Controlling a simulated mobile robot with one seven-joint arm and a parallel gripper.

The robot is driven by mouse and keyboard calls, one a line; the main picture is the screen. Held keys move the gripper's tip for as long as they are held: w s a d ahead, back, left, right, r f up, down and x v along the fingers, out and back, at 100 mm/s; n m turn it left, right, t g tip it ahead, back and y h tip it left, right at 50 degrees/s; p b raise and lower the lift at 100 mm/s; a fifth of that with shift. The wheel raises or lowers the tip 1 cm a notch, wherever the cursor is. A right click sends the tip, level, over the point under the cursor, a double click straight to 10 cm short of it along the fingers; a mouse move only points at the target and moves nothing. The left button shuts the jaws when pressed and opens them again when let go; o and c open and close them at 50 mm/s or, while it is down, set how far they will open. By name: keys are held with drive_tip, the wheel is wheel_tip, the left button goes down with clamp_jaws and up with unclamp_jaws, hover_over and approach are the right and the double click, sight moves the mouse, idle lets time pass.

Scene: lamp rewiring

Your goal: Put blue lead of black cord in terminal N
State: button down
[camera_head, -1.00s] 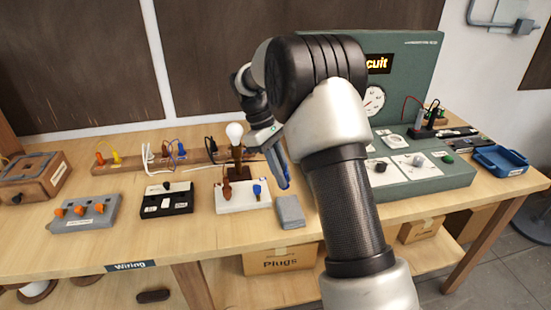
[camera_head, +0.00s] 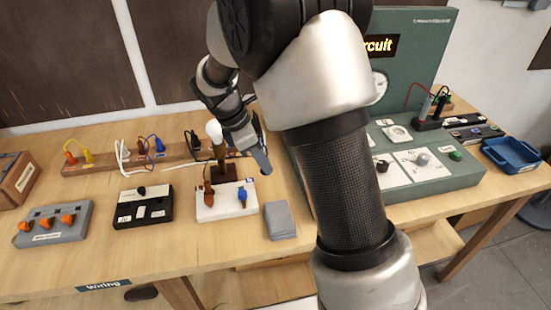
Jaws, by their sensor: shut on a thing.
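A white terminal block (camera_head: 225,212) stands near the middle of the bench. A brown lead (camera_head: 209,194) stands at its left and a blue lead (camera_head: 242,196) at its right. Their seating and the terminal letters are too small to tell. A black cord (camera_head: 195,142) shows at the wooden rack behind. My gripper (camera_head: 262,163) points down above and behind the block's right side, apart from the blue lead there. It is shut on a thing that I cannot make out.
A lamp bulb (camera_head: 214,131) on a dark base stands close left of my gripper. A grey block (camera_head: 280,222) lies right of the terminal block. A black switch box (camera_head: 143,208) stands to the left. The green test panel (camera_head: 440,195) stands right, partly behind my arm.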

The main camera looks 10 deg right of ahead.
drive_tip(key=a+n+t+y, duration=0.25)
drive_tip(key=a+n, duration=0.25)
drive_tip(key=n, duration=0.6)
drive_tip(key=n+t+b, duration=0.1)
drive_tip(key=n+b, duration=0.2)
drive_tip(key=b, duration=0.1)
hover_over(242, 185)
drive_tip(key=s, duration=0.2)
drive_tip(key=shift+y, duration=0.45)
drive_tip(key=f, duration=0.4)
drive_tip(key=shift+w+a+f, duration=0.1)
drive_tip(key=shift+a+f, duration=0.05)
drive_tip(key=shift+a, duration=0.15)
drive_tip(key=shift+f+b, duration=0.45)
drive_tip(key=shift+f, duration=0.25)
drive_tip(key=shift+f, duration=0.55)
drive_tip(key=c, duration=1.7)
unclamp_jaws()
drive_tip(key=shift+o, duration=0.2)
drive_tip(key=shift+r, duration=0.1)
